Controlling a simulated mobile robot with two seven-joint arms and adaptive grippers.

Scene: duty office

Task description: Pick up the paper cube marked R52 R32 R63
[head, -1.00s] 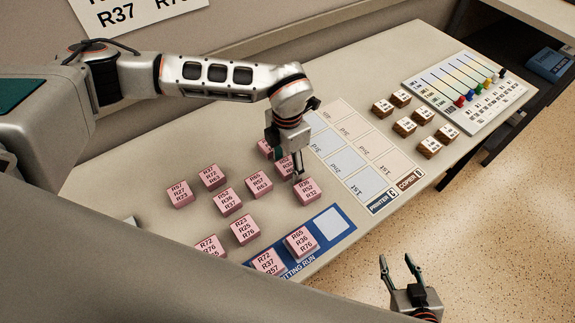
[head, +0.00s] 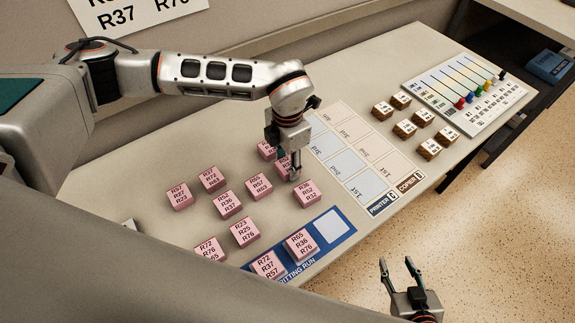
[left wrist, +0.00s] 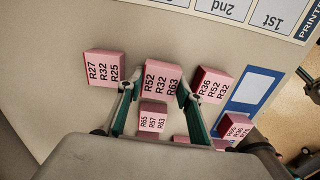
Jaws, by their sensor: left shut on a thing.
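The pink paper cube marked R52 R32 R63 (left wrist: 161,77) is between the fingers of my left gripper (left wrist: 154,92) in the left wrist view. The fingers are shut on its two sides and its marked top shows. In the head view the cube (head: 284,161) is partly hidden behind my left gripper (head: 291,176); it appears to be at table level. My right gripper (head: 397,262) is open and empty, low at the right, beyond the table's front edge.
Cube R36 R52 R32 (head: 307,194) and cube R65 R57 R63 (head: 258,186) stand close by. Cube R27 R32 R25 (left wrist: 104,67) is left in the wrist view. A blue strip (head: 340,243) holds two cubes and one bare white square. The printer and copier columns (head: 372,182) are empty.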

